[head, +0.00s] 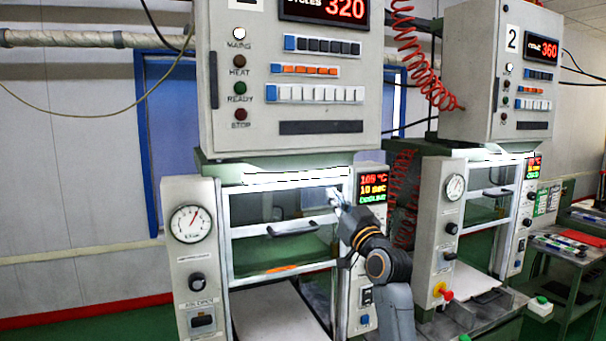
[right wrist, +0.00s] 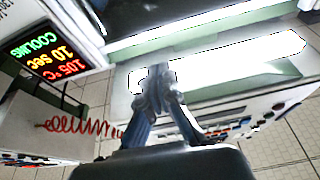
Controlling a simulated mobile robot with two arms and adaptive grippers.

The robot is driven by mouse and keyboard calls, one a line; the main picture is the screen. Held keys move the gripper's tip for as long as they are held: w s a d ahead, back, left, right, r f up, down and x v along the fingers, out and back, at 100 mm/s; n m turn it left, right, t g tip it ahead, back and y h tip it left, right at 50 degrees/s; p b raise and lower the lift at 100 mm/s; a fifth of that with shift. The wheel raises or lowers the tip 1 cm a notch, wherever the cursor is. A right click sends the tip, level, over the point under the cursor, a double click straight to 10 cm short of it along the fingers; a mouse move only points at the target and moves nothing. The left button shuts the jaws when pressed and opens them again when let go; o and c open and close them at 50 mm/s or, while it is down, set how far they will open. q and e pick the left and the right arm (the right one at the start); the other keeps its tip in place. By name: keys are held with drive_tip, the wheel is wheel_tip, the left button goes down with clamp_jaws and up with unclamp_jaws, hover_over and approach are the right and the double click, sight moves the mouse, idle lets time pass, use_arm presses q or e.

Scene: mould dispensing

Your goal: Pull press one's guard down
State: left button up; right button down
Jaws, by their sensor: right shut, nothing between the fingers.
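Press one is the nearer machine on the left, with a cycle counter at 320. Its guard (head: 280,252) is a clear panel in a white frame, with a dark bar handle (head: 293,229) across it. The opening below the guard is uncovered and shows a pale plate (head: 278,312). My right gripper (head: 335,195) is shut and empty, in front of the upper right part of the press frame, above and right of the handle. In the right wrist view, its fingertips (right wrist: 155,75) meet in front of a bright strip. Whether they touch the press is unclear. My left gripper is not in view.
Press one's display (head: 373,188) reads 105 °C, 10 sec, cooling. A pressure gauge (head: 190,224) is on its left post. Press two (head: 490,210) stands close on the right, with a red coiled hose (head: 403,195) between the presses.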

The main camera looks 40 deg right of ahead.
sight(322, 181)
drive_tip(key=p+x, duration=0.3)
drive_tip(key=x, duration=0.5)
drive_tip(key=shift+d+f+p, duration=0.1)
drive_tip(key=shift+f+p, duration=0.05)
drive_tip(key=shift+p, duration=0.25)
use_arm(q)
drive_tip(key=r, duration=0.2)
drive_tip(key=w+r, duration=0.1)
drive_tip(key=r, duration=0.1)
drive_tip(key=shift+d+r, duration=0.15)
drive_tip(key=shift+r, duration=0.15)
use_arm(e)
drive_tip(key=shift+w+d, duration=0.25)
drive_tip(key=shift+w, duration=0.7)
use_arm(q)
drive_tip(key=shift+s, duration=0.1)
